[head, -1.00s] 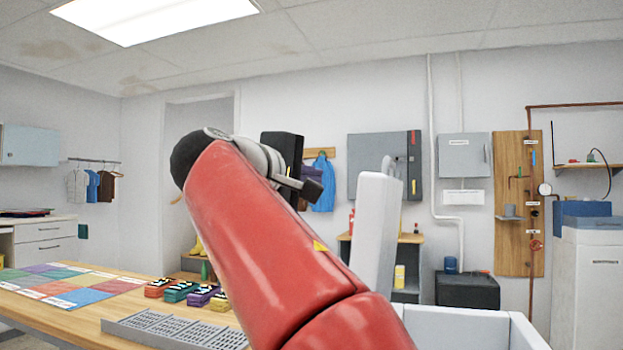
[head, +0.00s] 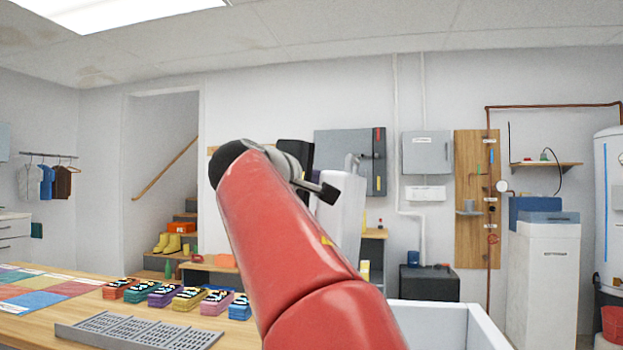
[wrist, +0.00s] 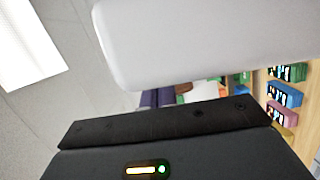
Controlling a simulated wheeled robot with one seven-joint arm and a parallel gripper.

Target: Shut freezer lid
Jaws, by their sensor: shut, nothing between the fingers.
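The white freezer (head: 438,308) stands low at the front right of the head view, with its top open. Its white lid (head: 345,215) stands raised and nearly upright behind my arm, with a grey handle at its top. In the wrist view the white lid (wrist: 205,40) fills the top, close in front of the dark gripper body. My gripper (head: 326,192) is shut and empty beside the left edge of the lid. I cannot tell whether it touches the lid. My red arm hides the lower left part of the lid and freezer.
A wooden table (head: 150,290) with colored blocks and a grey rack (head: 140,333) lies at the left. A black box (head: 429,284) stands behind the freezer. A white cabinet (head: 545,285) and a water heater (head: 608,210) stand at the right.

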